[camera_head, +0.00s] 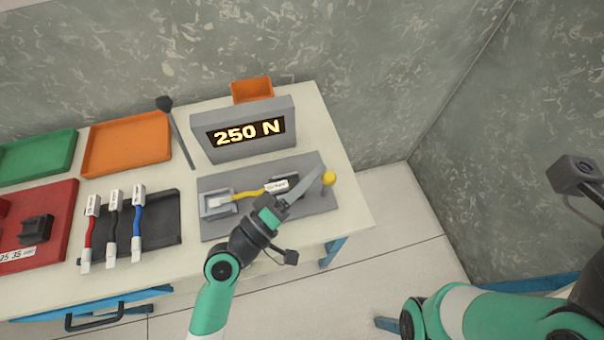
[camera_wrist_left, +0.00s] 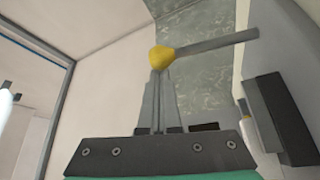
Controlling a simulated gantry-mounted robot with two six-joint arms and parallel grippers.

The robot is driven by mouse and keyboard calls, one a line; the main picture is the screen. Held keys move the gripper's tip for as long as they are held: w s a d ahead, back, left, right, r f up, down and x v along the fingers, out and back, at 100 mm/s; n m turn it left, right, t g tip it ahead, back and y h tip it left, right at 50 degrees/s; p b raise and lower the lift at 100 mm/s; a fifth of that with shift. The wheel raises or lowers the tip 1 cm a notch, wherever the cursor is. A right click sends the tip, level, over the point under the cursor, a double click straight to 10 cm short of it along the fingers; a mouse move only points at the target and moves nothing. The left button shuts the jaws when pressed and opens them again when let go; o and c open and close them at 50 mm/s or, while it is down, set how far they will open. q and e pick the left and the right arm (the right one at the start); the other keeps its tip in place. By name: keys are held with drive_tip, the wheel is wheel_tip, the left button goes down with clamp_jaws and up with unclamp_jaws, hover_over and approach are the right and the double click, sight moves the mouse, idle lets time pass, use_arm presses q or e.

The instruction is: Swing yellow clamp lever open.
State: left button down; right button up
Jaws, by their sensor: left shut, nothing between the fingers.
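The clamp lever's yellow knob (camera_head: 329,178) stands near the right end of the grey test plate (camera_head: 240,228). In the left wrist view, the yellow knob (camera_wrist_left: 161,58) sits at the end of a grey lever rod (camera_wrist_left: 215,43) that runs to the right. My left gripper (camera_head: 320,169) is shut and empty. Its fingertips (camera_wrist_left: 160,73) are right at the knob, seeming to touch it, but not around it. A yellow cable (camera_head: 250,193) with white connectors lies across the plate, its right connector beside my gripper. My right gripper is out of view; only my right arm shows.
A grey display (camera_head: 205,143) reading 250 N stands behind the plate. Orange (camera_head: 127,145), green (camera_head: 40,157) and red (camera_head: 62,215) trays stand further left. The table's right edge is close.

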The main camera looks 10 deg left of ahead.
sight(331, 183)
use_arm(q)
drive_tip(key=shift+s+d+f+m+h+b, duration=0.15)
drive_tip(key=shift+s+d+m+b, duration=0.15)
drive_tip(key=shift+s+b, duration=0.1)
drive_tip(key=shift+s+d+f+m+h+b, duration=0.15)
drive_tip(key=shift+s+m+b, duration=0.15)
drive_tip(key=shift+s, duration=0.1)
drive_tip(key=shift+s+d+f, duration=0.1)
drive_tip(key=shift+s+d, duration=0.25)
drive_tip(key=shift+s, duration=0.5)
drive_tip(key=shift+s+d+f, duration=0.2)
drive_tip(key=shift+s, duration=0.35)
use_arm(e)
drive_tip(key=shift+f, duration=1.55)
